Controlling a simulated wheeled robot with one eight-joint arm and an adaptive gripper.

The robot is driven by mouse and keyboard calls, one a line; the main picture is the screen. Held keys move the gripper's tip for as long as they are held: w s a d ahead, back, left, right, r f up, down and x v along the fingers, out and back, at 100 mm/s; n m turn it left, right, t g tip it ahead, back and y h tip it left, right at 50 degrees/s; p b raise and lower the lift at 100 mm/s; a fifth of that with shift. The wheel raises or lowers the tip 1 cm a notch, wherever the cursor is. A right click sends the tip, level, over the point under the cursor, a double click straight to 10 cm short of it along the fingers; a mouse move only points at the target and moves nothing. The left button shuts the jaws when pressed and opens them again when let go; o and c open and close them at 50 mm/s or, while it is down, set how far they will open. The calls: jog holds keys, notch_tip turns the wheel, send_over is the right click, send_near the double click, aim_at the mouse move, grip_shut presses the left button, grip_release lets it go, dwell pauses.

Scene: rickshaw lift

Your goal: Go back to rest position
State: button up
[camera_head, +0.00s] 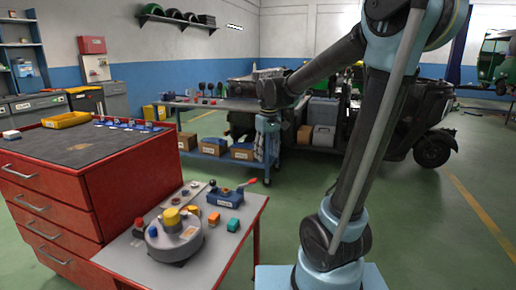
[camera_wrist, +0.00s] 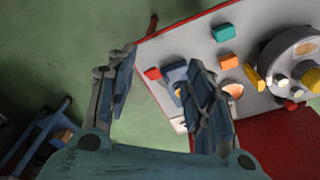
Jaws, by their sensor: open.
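My gripper (camera_head: 267,155) hangs pointing down in the head view, beyond the small grey-topped table (camera_head: 222,258) and in front of the workbench at the back. In the wrist view my gripper (camera_wrist: 160,68) shows its two fingers spread apart, with nothing between them but the green floor and the table's edge. The right finger partly covers a blue fixture with a red handle, which shows whole on the small table in the head view (camera_head: 225,197). My arm rises at the right of the head view, with its elbow high.
The small table holds a grey round device (camera_head: 173,240), an orange block (camera_head: 213,219) and a teal block (camera_head: 233,224). A red drawer cabinet (camera_head: 120,190) stands at left. A blue workbench (camera_head: 215,158) and a dark rickshaw (camera_head: 400,125) stand behind. Floor at right is clear.

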jog(key=s+d+f+m, duration=0.2)
jog(key=s+d+f, duration=0.2)
jog(key=s, duration=0.3)
jog(key=s+d+f+m, duration=0.2)
jog(key=s+d+f, duration=0.2)
jog(key=s+d, duration=0.2)
jog(key=s+d+f+m+t, duration=0.1)
jog(key=s+d+f, duration=0.3)
jog(key=s, duration=0.5)
jog(key=shift+s+d+m, duration=0.3)
jog(key=shift+d+m, duration=0.3)
jog(key=shift+d, duration=0.25)
